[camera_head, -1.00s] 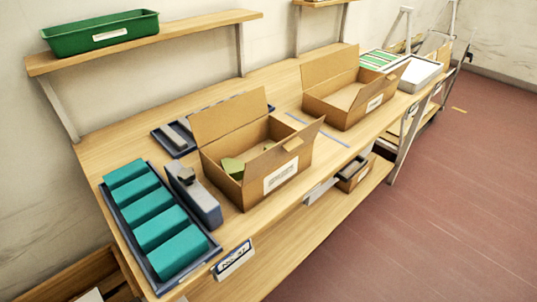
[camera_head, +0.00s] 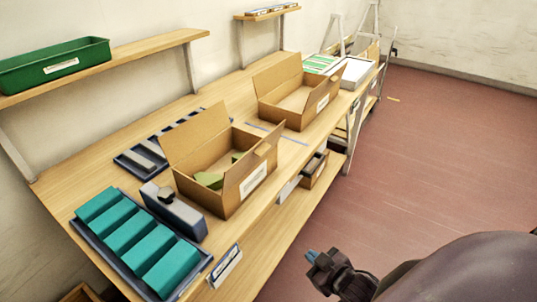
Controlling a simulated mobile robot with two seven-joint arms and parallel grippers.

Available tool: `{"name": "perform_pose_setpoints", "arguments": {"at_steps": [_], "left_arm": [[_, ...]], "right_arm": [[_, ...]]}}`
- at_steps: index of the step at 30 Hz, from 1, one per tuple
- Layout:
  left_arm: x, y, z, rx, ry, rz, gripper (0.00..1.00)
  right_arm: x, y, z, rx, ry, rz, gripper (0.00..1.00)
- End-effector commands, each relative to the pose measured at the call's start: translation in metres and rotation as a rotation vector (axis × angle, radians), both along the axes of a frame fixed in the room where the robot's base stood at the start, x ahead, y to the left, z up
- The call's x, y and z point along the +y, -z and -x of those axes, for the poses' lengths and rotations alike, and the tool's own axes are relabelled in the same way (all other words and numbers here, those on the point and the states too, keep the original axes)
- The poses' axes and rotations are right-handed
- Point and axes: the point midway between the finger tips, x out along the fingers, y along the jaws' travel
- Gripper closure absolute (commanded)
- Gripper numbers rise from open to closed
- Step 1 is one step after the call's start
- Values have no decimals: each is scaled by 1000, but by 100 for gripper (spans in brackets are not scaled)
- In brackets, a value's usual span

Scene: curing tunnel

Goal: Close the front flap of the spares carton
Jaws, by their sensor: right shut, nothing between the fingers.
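Two open brown cartons stand on the wooden bench, and I cannot read their labels to tell which is the spares carton. The nearer carton (camera_head: 212,185) has its back flap (camera_head: 193,133) standing up and its front flap (camera_head: 262,158) raised and open. Green pieces (camera_head: 209,180) lie inside it. The farther carton (camera_head: 300,118) also has its flaps open. My right gripper (camera_head: 313,258) is shut and empty, low over the floor to the right of the bench, apart from both cartons. My left gripper is out of view.
A blue tray of teal blocks (camera_head: 125,233) and a grey-blue device (camera_head: 174,212) stand left of the nearer carton. A dark tray (camera_head: 130,165) lies behind. A green bin (camera_head: 54,64) sits on the wall shelf. The red floor (camera_head: 420,150) is clear at the right.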

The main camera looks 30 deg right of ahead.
Motion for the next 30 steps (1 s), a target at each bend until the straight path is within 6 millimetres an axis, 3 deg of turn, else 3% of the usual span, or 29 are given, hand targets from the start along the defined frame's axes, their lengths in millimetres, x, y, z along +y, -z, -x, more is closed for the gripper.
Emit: {"name": "perform_pose_setpoints", "arguments": {"at_steps": [1, 6, 13, 15, 21, 26, 30], "left_arm": [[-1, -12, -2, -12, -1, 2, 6], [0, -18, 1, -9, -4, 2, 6], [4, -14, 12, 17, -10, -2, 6], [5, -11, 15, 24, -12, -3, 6], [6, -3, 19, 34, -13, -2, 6], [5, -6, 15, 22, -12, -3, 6], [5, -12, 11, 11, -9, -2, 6]], "right_arm": [[-15, -24, -11, -61, -20, 73, 100], [-52, -86, -37, -257, -114, 346, 100], [-70, -166, -52, -559, -317, 811, 100], [-67, -178, -50, -637, -383, 936, 100], [-45, -189, -40, -792, -506, 1137, 100], [-39, -193, -40, -830, -524, 1182, 100], [-34, -197, -51, -832, -523, 1183, 100]]}}
